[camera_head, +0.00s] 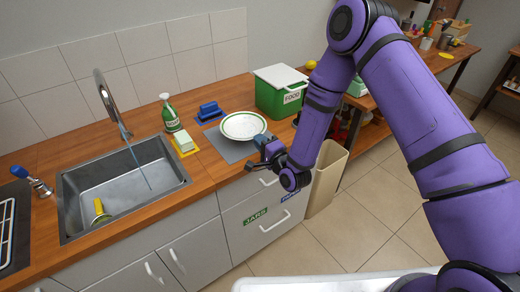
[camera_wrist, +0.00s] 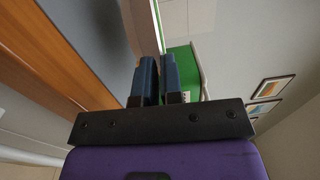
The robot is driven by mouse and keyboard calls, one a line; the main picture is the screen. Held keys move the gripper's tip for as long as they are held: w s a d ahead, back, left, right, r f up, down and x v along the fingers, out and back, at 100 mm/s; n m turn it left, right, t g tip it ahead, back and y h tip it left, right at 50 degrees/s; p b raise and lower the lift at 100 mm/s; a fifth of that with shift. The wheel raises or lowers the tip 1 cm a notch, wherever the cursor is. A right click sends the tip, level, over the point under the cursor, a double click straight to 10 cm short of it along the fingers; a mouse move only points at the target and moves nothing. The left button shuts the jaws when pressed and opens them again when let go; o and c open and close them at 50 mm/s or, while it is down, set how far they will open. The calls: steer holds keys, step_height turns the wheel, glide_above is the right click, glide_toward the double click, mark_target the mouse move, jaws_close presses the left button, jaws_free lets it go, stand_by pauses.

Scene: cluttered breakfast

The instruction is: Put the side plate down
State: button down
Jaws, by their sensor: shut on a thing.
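The side plate (camera_head: 243,126) is white with a green band near its rim. It is over the grey mat (camera_head: 226,147) on the wooden counter; I cannot tell whether it touches the mat. My gripper (camera_head: 268,146) is at the plate's near right edge, shut on its rim. In the wrist view, the two blue-grey fingers (camera_wrist: 157,80) are close together, with the plate seen nearly edge-on between and beyond them.
A green FOOD box (camera_head: 280,95) with a white lid stands behind the plate. A beige bin (camera_head: 326,178) stands right of the counter.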

steer(key=shift+f, duration=1.75)
steer(key=c, duration=1.3)
jaws_free()
steer(key=v, duration=1.2)
